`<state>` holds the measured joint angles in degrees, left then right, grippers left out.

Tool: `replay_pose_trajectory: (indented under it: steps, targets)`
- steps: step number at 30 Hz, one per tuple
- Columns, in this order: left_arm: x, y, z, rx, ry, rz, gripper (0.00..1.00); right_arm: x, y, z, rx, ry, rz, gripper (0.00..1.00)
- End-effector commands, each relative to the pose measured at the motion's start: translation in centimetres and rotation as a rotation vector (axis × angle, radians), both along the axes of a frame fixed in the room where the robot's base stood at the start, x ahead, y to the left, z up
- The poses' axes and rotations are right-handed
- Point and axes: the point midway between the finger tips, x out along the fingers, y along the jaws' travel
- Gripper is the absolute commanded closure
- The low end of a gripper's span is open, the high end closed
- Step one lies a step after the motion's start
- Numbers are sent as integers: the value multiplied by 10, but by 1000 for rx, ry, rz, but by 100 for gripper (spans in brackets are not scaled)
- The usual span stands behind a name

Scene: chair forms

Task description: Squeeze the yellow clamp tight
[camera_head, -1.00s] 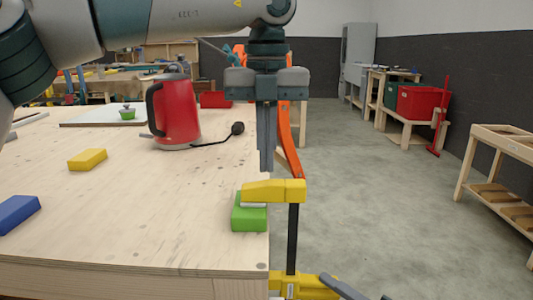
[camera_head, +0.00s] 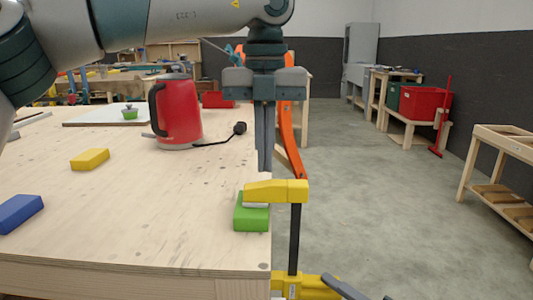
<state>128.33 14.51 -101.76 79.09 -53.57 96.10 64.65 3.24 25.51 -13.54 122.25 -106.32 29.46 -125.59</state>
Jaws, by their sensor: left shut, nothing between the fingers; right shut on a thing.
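The yellow clamp (camera_head: 277,191) sits at the table's right edge. My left gripper (camera_head: 265,168) points down above and behind the upper jaw, fingers shut and empty, apart from the clamp. Only grey parts of my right gripper (camera_head: 345,287) show at the bottom, beside the lower body. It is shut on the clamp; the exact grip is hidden.
On the wooden table (camera_head: 150,215) are a red kettle (camera_head: 180,115), a black spoon-like thing (camera_head: 238,129), a yellow block (camera_head: 90,159) and a blue block (camera_head: 18,212). An orange bar (camera_head: 287,142) stands behind my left gripper. The floor right of the clamp is clear.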

Motion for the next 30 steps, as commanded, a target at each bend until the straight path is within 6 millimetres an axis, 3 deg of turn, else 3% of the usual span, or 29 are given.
replay_pose_trajectory:
  steps: [30]
  targets:
    - [0,0,-7,-1,1,0,100,0,0,1,1,-1,0,100]
